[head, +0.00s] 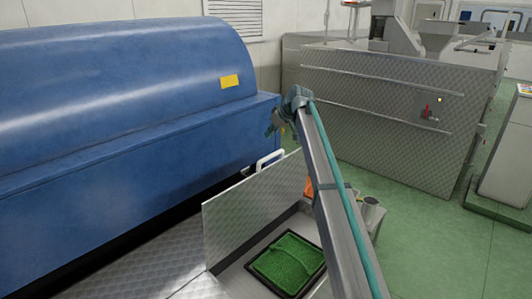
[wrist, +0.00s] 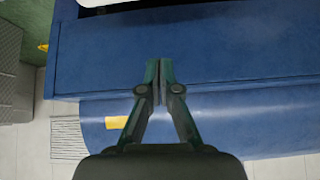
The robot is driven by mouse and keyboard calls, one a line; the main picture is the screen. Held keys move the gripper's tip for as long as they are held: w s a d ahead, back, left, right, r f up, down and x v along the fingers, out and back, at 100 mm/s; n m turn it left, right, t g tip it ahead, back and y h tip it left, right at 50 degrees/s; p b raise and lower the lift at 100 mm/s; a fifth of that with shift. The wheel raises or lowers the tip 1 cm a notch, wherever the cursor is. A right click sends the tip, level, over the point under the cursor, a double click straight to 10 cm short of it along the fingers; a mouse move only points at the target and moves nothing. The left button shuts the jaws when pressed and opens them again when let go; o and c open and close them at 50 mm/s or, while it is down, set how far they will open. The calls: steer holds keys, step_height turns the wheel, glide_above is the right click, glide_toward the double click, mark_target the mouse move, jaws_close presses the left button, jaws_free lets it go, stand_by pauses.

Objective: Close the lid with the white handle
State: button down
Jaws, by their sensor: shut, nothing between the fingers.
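The lid (head: 240,212), a quilted metal panel, stands raised beside an open compartment in the head view. The white handle (head: 269,159) shows at the lid's upper edge, on the side toward the blue machine. My gripper (head: 271,130) is above and slightly right of the handle in the picture, apart from it, near the blue machine's end. In the wrist view my gripper (wrist: 159,72) has its fingers together with nothing between them. A white piece is cut off at the top edge there; I cannot tell whether it is the handle.
The blue machine (head: 110,110) with a yellow label fills the left, close to my gripper. The open compartment holds a black-rimmed tray with green contents (head: 285,262). A metal cup (head: 369,210) stands right of my arm. Green floor (head: 440,250) is clear at right.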

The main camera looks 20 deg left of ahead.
steer(key=p+x, duration=0.4)
steer(key=x, duration=0.6)
steer(key=shift+n, duration=0.4)
steer(key=shift+s+d+f+p, duration=0.2)
steer(key=shift+s+d+f, duration=0.1)
steer(key=shift+d, duration=0.3)
steer(key=shift+s+d+f+p, duration=0.25)
steer(key=shift+s+d, duration=0.05)
steer(key=shift+d, duration=0.3)
steer(key=shift+s+d+f+p, duration=0.2)
steer(key=shift+s+d+f, duration=0.1)
steer(key=shift+d, duration=0.3)
